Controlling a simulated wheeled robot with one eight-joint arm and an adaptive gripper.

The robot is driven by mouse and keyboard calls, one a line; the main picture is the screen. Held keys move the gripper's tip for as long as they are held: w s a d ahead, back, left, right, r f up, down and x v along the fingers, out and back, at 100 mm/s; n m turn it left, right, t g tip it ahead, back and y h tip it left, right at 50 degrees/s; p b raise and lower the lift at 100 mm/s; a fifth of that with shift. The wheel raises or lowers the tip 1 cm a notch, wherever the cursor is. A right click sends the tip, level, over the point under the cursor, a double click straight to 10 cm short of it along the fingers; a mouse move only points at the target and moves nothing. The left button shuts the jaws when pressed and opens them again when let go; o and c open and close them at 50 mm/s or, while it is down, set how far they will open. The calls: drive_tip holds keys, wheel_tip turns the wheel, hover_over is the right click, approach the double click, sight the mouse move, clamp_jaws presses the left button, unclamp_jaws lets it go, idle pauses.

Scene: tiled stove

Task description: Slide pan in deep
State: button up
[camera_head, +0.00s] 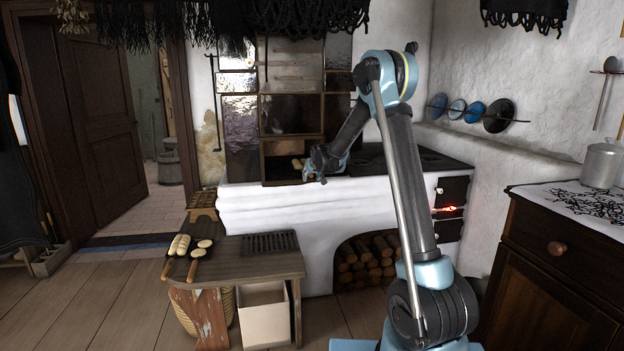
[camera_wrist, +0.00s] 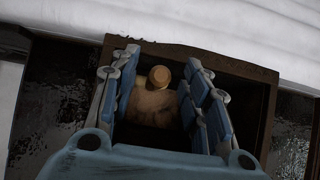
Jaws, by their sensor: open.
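A pan (camera_head: 298,163) with pale food on it sits in the dark open niche of the tiled stove (camera_head: 292,146), just left of my gripper. In the wrist view, a round tan end that looks like the pan's wooden handle (camera_wrist: 159,76) lies between my fingers. A paler tan shape shows below it. My gripper (camera_head: 313,172) is at the niche's front edge. In the wrist view my gripper (camera_wrist: 170,90) is open, with fingers on both sides of the handle and gaps visible. Most of the pan is dark or hidden by the fingers.
The niche's brown frame (camera_wrist: 268,115) surrounds my fingers closely. The white stove ledge (camera_head: 300,205) runs in front. A wooden bench (camera_head: 240,262) holds more food on wooden-handled pieces (camera_head: 192,268). Embers glow in the firebox (camera_head: 450,209) at right.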

drive_tip(key=v, duration=1.1)
drive_tip(key=shift+s+r, duration=0.2)
drive_tip(key=shift+s, duration=0.05)
drive_tip(key=shift+s+d, duration=0.1)
drive_tip(key=v, duration=0.6)
drive_tip(key=shift+r, duration=0.2)
idle(0.3)
